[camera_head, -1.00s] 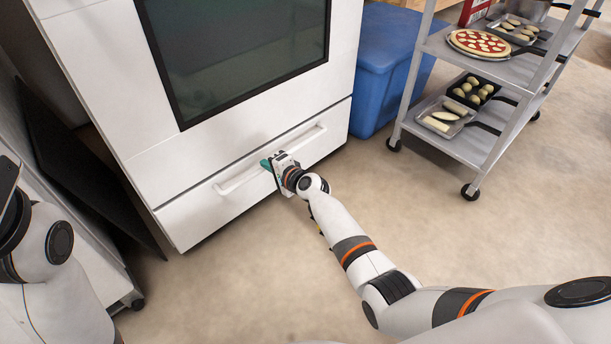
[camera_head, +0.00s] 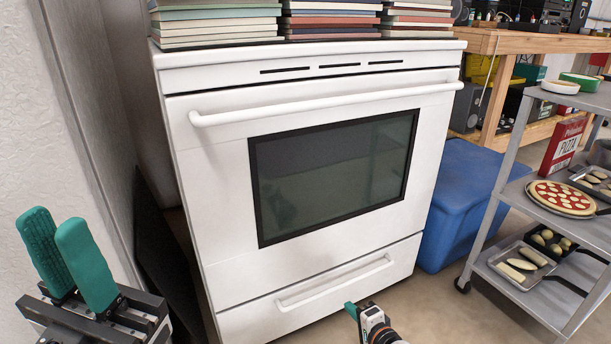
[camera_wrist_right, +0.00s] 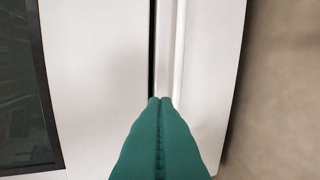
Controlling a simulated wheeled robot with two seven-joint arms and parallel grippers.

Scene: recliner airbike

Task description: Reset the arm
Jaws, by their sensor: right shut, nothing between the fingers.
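My right gripper (camera_head: 352,311) is low in front of the white oven's bottom drawer (camera_head: 330,290), close to its drawer handle (camera_head: 336,283). Its green fingers (camera_wrist_right: 160,140) are pressed together and empty in the right wrist view, pointing toward the drawer front and handle (camera_wrist_right: 178,50). Whether they touch the handle I cannot tell. My left gripper (camera_head: 62,250) is raised at the lower left in the head view. Its two green fingers are close together with a narrow gap, and nothing shows between them. The drawer looks shut.
The oven door (camera_head: 225,150) is shut, and stacks of books (camera_head: 330,20) lie on the oven top. A blue bin (camera_head: 470,205) and a grey cart (camera_head: 510,220) with a pizza (camera_head: 562,197) stand at the right. A wall (camera_head: 50,120) is at the left.

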